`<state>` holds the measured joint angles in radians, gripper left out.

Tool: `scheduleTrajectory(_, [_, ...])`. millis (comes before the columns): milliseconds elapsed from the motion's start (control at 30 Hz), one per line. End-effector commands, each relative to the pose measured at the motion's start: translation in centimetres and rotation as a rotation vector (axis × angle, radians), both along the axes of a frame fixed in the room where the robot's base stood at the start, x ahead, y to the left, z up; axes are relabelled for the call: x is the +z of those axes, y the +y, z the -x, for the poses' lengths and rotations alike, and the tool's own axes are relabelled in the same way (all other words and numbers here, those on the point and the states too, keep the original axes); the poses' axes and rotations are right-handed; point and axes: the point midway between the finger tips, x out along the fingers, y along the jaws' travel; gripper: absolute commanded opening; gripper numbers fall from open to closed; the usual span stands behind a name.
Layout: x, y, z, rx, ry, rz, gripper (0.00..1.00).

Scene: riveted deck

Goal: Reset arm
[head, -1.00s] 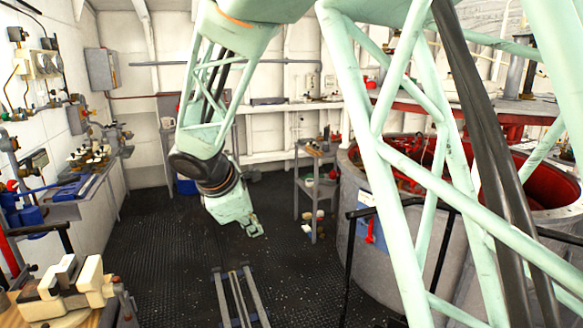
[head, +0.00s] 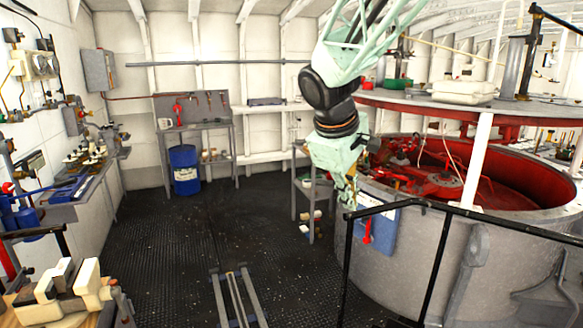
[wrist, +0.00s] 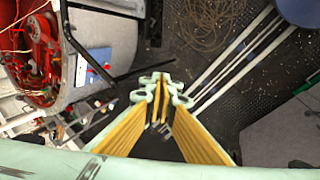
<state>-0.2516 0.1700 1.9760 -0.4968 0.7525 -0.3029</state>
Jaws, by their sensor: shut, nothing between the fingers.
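My gripper (head: 348,196) hangs at the end of my pale green arm in the head view, pointing down. It is in front of the left side of the large grey round tank. In the wrist view my gripper (wrist: 160,82) shows its green and yellow fingers brought together, with nothing between them. Below it in that view lie the dark deck and the rails. No other object belongs to the task.
The grey tank (head: 470,260) with a red interior fills the right, with a black handrail (head: 440,235) before it. A small shelf stand (head: 313,205) is behind my gripper. A blue drum (head: 185,170) stands at the back. The dark floor (head: 200,240) left of centre is clear.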

Motion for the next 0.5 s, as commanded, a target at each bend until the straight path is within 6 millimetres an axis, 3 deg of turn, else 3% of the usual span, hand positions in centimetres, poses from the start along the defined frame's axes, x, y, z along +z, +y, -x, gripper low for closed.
scheduleTrajectory(100, [1.3, -2.8, 1.0, -0.103, -0.015, -0.048, 0.00])
scheduleTrajectory(500, [5.4, -10.0, 5.7, -0.435, -0.070, -0.213, 0.00])
